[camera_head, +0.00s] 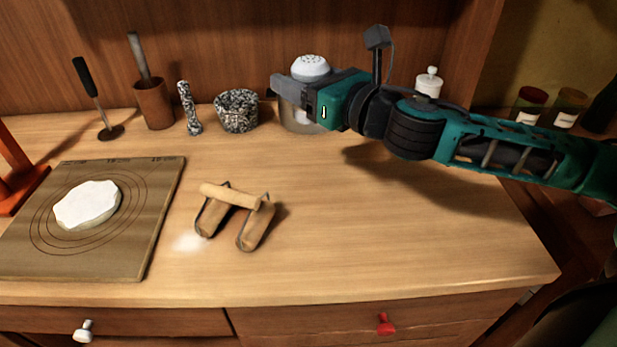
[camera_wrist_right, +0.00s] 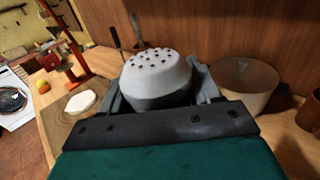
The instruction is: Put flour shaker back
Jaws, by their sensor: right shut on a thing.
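The flour shaker, with a white domed lid full of holes (camera_head: 310,67), is in my right gripper (camera_head: 292,98) at the back of the counter. In the right wrist view the shaker (camera_wrist_right: 157,78) sits upright between the two jaws, which are shut on it. Its lower part is mostly hidden by the gripper. A tan bowl-like container (camera_head: 299,122) shows below the gripper in the head view. A pale bowl (camera_wrist_right: 243,85) stands beside the shaker in the wrist view. I cannot tell whether the shaker's base touches anything. My left gripper is not in view.
A speckled mortar (camera_head: 237,112) and pestle (camera_head: 188,108) stand left of the gripper, near a wooden cup (camera_head: 153,103). A white lidded jar (camera_head: 428,82) is behind my right arm. A board (camera_head: 127,240) bears dough (camera_head: 87,205). The front right counter (camera_head: 400,245) is clear.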

